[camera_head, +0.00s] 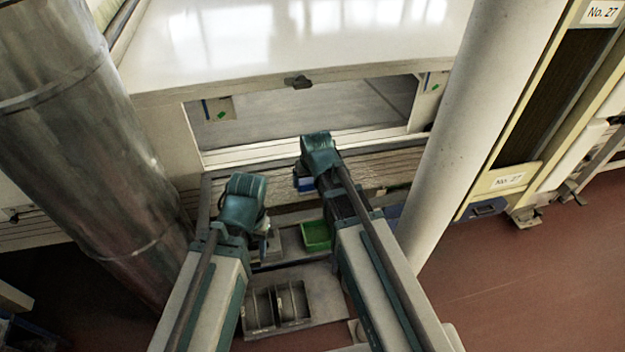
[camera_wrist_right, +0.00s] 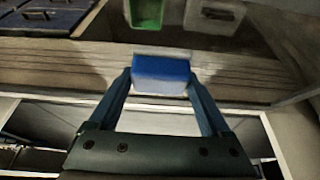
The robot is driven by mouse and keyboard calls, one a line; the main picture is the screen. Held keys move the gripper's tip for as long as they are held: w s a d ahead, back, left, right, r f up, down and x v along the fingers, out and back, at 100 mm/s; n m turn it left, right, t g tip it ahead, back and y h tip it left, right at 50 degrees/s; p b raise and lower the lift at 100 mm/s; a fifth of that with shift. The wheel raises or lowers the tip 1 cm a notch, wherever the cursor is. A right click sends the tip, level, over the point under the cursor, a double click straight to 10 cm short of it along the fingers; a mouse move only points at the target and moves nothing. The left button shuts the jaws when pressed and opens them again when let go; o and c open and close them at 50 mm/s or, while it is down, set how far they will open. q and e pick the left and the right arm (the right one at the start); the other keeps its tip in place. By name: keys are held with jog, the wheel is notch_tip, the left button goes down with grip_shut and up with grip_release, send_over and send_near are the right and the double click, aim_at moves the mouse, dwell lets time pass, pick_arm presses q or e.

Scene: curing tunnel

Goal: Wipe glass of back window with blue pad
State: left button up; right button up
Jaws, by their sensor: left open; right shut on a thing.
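The blue pad (camera_wrist_right: 162,68), with a pale underside, is between the fingers of my right gripper (camera_wrist_right: 163,85), which is shut on it. In the head view the pad (camera_head: 303,184) shows as a small blue patch below my right wrist, in front of the tunnel's opening. A grey surface (camera_head: 290,112) shows inside that opening; I cannot tell whether it is the back window's glass. My left gripper (camera_head: 265,243) is open, low and to the left, partly hidden by its own wrist. I cannot tell whether the pad touches anything.
A green tray (camera_head: 316,236) lies below the arms, and a divided box (camera_head: 277,306) is nearer. A large metal duct (camera_head: 85,130) stands at left and a pale column (camera_head: 478,120) at right. The white hood (camera_head: 290,35) overhangs the opening.

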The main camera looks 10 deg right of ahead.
jog(key=shift+s+a+f, duration=0.1)
jog(key=shift+s+a, duration=0.05)
jog(key=shift+a, duration=1.15)
jog(key=shift+a, duration=0.1)
jog(key=shift+a, duration=1.65)
jog(key=shift+a+r, duration=0.2)
jog(key=shift+a, duration=1.5)
jog(key=shift+a, duration=0.1)
